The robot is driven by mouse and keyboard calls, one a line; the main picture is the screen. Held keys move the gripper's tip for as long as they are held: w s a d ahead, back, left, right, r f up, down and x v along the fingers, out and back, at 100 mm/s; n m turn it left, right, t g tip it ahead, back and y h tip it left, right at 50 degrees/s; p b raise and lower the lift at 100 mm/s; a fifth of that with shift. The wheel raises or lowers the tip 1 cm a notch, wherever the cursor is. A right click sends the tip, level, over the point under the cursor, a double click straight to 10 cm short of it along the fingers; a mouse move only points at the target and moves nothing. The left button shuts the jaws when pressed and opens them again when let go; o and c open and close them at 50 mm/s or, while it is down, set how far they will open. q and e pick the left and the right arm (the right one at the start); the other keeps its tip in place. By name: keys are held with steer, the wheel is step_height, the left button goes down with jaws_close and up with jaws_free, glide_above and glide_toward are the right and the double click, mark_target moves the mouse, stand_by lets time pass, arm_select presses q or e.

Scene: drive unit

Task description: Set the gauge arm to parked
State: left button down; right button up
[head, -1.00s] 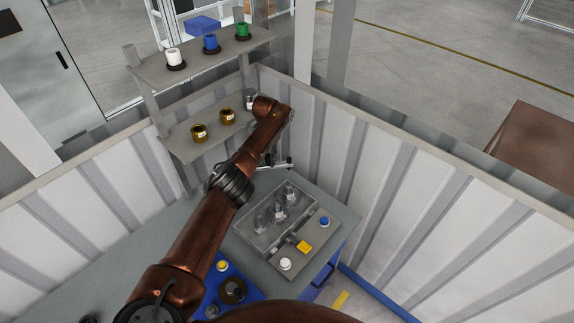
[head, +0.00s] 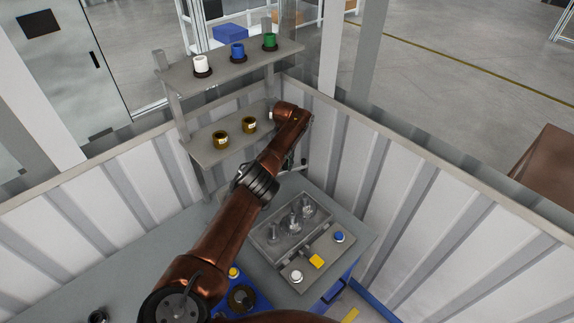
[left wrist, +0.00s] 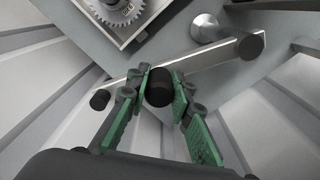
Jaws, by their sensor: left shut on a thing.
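The gauge arm (left wrist: 205,62) is a flat pale bar lying slantwise across the left wrist view. It has a black end piece at its left (left wrist: 100,100) and another at its right. A silver post with a round foot (left wrist: 208,28) stands by its right part. My left gripper (left wrist: 158,76) has its green-padded fingers shut on a black knob (left wrist: 158,92) at the bar's middle. In the head view my copper arm hides most of the gripper and the bar; only a small bit of the bar shows (head: 304,162). My right gripper is not in view.
A grey tray with clear-looking parts (head: 262,245) stands on the bench, near white (head: 296,276) and blue (head: 339,237) buttons and a yellow piece (head: 316,261). A two-level shelf (head: 215,73) with cups stands behind. Ribbed walls (head: 415,215) close in the bench. A gear (left wrist: 118,8) lies near the bar.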

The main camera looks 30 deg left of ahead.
arm_select(q)
steer(key=shift+w+r, duration=0.1)
steer(key=shift+r, duration=0.05)
steer(key=c, duration=1.7)
jaws_free()
step_height(320, 180, up, 12)
steer(key=shift+f, duration=0.1)
